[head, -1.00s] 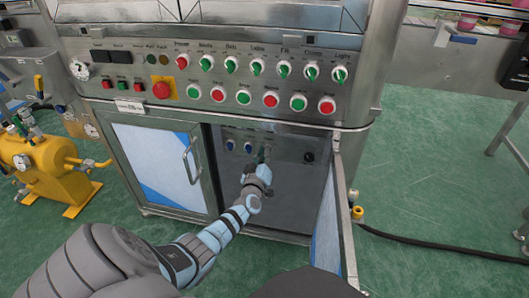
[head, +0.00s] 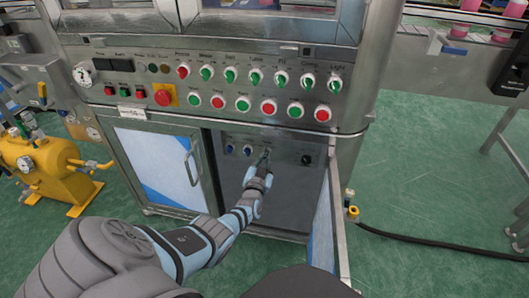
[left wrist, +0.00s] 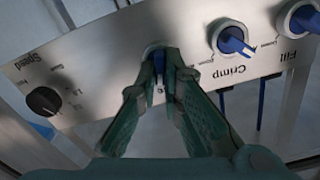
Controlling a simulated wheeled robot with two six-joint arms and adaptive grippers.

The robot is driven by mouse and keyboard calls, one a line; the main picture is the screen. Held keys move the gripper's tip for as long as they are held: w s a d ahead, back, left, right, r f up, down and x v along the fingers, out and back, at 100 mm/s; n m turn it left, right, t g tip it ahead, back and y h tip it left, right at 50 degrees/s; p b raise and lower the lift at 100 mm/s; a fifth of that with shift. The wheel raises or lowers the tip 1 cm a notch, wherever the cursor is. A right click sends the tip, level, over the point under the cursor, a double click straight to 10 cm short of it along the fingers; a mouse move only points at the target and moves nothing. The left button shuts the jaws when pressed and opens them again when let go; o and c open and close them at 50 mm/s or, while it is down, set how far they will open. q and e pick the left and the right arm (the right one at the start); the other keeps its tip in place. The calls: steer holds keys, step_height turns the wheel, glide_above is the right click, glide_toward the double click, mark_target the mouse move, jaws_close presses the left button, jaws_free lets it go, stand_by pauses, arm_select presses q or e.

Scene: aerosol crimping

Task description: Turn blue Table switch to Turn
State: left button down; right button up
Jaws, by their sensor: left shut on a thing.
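The blue Table switch (left wrist: 159,62) sits in a white round collar on the metal panel, between the Speed knob and the Crimp switch in the left wrist view. Its label is mostly hidden by my fingers. My left gripper (left wrist: 160,68) is shut on the switch, one finger on each side of the blue handle. In the head view my left gripper (head: 263,160) reaches into the open lower cabinet and covers the switch. My right gripper is not in view.
The blue Crimp switch (left wrist: 230,40) and Fill switch (left wrist: 303,18) are to the right in the wrist view. A black Speed knob (left wrist: 44,101) is to the left. The open cabinet door (head: 328,225) stands right of my arm. Upper controls (head: 230,76) lie above.

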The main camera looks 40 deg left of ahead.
arm_select(q)
steer(key=m, duration=0.5)
steer(key=shift+d+f, duration=0.15)
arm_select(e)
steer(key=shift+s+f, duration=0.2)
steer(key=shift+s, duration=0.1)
arm_select(q)
steer(key=c, duration=1.7)
jaws_free()
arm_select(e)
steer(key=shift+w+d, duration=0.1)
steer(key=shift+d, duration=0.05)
arm_select(q)
steer(key=v, duration=1.2)
